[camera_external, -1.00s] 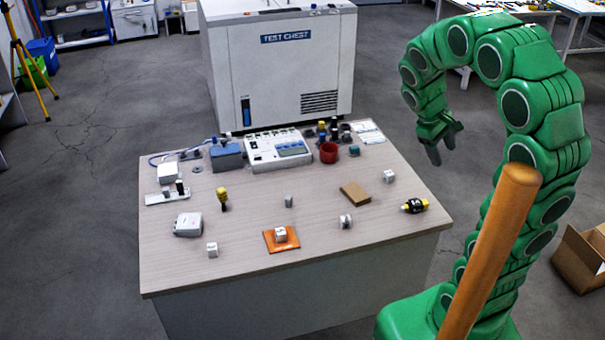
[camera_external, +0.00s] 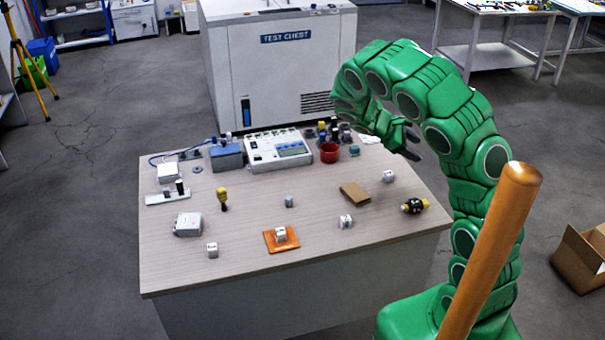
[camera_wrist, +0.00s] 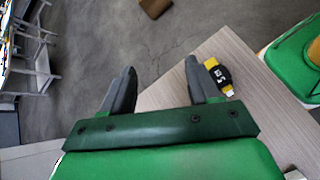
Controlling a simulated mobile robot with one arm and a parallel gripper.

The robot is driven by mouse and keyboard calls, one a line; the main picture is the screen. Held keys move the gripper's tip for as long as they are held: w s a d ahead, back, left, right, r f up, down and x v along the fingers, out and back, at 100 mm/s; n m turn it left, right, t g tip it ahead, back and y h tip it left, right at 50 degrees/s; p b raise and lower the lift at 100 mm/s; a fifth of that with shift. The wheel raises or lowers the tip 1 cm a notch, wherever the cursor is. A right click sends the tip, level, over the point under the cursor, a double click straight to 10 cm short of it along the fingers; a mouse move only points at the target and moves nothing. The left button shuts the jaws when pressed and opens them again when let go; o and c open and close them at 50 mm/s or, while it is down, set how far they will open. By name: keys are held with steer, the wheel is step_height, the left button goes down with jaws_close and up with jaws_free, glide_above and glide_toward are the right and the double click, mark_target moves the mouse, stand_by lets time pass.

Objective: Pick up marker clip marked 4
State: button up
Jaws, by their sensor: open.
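No digit 4 can be read in either view, so I cannot tell which small piece is the marker clip marked 4. Small pale marked blocks stand on the table: one at the right (camera_external: 389,176), one at the front right (camera_external: 346,221), one on an orange pad (camera_external: 281,235) and one at the front left (camera_external: 212,250). A black and yellow piece (camera_external: 414,206) with a white label lies near the table's right edge. It also shows in the wrist view (camera_wrist: 219,76), just right of the right finger. My gripper (camera_external: 412,146) is open and empty above the table's right side; its fingers (camera_wrist: 161,72) are apart.
The wooden table (camera_external: 320,225) also holds a brown flat block (camera_external: 355,194), a red cup (camera_external: 329,152), a yellow-topped piece (camera_external: 222,197) and a white meter box (camera_external: 278,150) at the back. A test chest (camera_external: 270,70) stands behind. An open cardboard box (camera_external: 585,257) is on the floor at right.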

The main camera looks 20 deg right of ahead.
steer(key=w+a+f+n+t+h, duration=0.1)
steer(key=w+a+f+n+h, duration=0.2)
steer(key=w+f, duration=0.35)
steer(key=n+t, duration=0.2)
steer(key=n, duration=0.3)
glide_toward(389, 173)
steer(key=shift+x, duration=1.15)
steer(key=shift+s+d, duration=0.15)
steer(key=shift+x, duration=3.8)
steer(key=shift+c, duration=0.4)
steer(key=c, duration=0.9)
